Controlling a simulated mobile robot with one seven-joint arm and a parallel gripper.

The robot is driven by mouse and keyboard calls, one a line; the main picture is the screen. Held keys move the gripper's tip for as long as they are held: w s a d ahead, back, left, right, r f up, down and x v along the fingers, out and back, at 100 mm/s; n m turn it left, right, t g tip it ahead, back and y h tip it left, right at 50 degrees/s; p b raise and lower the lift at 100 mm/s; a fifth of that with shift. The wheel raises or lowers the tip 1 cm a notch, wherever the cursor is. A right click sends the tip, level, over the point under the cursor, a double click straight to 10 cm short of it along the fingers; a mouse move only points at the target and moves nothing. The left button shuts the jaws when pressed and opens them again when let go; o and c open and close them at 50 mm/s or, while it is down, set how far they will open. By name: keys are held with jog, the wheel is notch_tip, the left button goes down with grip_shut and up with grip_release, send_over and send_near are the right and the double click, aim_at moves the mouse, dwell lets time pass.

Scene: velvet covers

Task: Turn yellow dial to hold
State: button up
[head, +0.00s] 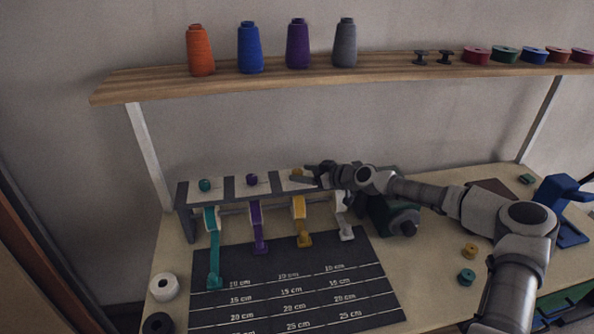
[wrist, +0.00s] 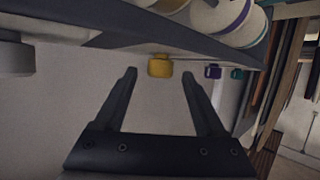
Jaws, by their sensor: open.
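The yellow dial (head: 297,171) sits on the top panel of the grey ribbon rack (head: 186,194), to the right of the purple dial (head: 252,180) and teal dial (head: 204,185). My gripper (head: 303,176) reaches in from the right, close to the yellow dial, and partly hides it. In the wrist view the yellow dial (wrist: 160,66) is centred just beyond the gap between the fingertips (wrist: 160,73). The fingers are spread with nothing between them, and I see no contact. Any marking such as hold is too small or hidden to read.
In the wrist view the purple dial (wrist: 213,72) and teal dial (wrist: 237,73) are to the right, and a pale dial (wrist: 15,58) is at left. Ribbons hang over the measuring mat (head: 270,275). A shelf (head: 150,84) with thread cones spans above. A dark green machine (head: 395,216) stands beneath my arm.

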aim_at(301, 172)
jog(key=shift+x, duration=1.65)
grip_shut()
